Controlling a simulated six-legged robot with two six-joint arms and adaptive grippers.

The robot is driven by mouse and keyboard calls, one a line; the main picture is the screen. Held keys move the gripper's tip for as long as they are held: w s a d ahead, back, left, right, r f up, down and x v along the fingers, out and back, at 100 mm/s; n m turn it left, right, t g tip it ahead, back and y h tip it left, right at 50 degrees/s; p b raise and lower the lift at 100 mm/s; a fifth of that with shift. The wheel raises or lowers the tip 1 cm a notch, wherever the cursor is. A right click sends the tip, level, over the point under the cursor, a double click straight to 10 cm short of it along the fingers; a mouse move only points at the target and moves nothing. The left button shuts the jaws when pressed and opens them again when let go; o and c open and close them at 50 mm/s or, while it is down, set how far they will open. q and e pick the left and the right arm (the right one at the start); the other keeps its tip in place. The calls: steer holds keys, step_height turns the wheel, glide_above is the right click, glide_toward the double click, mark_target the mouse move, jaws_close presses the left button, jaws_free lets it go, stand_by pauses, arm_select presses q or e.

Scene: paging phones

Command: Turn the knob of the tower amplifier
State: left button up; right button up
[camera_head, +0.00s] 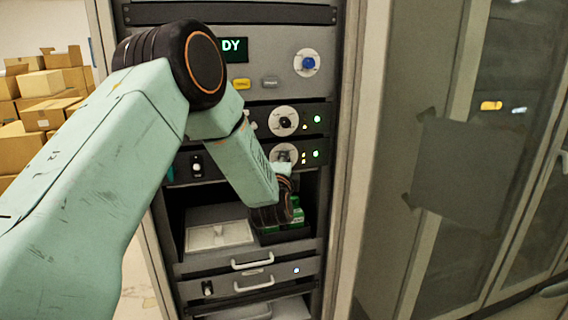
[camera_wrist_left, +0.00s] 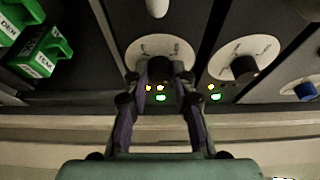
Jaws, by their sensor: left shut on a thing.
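The rack holds two dark amplifier units, one above the other. Each has a round pale dial plate with a knob and small lit lamps. I cannot read which one is the tower amplifier. My left gripper (camera_head: 284,165) is at the lower dial plate (camera_head: 277,150). My right gripper is out of view.
A blue knob (camera_head: 309,62) sits higher on the grey panel. Drawers with white handles (camera_head: 253,262) are lower. A glass-doored cabinet (camera_head: 470,170) stands right.

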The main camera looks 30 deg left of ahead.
arm_select(q)
jaws_close()
steer(key=m+g+y+b, duration=0.3)
steer(key=m+b, duration=0.4)
steer(key=m, duration=0.2)
steer(key=w+d+m+g+y+b, duration=0.1)
steer(key=m+g+y+b, duration=0.2)
steer(key=m+b, duration=0.4)
steer(key=m+g+y+b, duration=0.3)
steer(key=m+b, duration=0.4)
steer(key=m, duration=0.4)
steer(key=shift+w+d+g, duration=0.15)
steer(key=shift+w+g, duration=0.05)
steer(key=shift+g, duration=0.5)
stand_by(0.7)
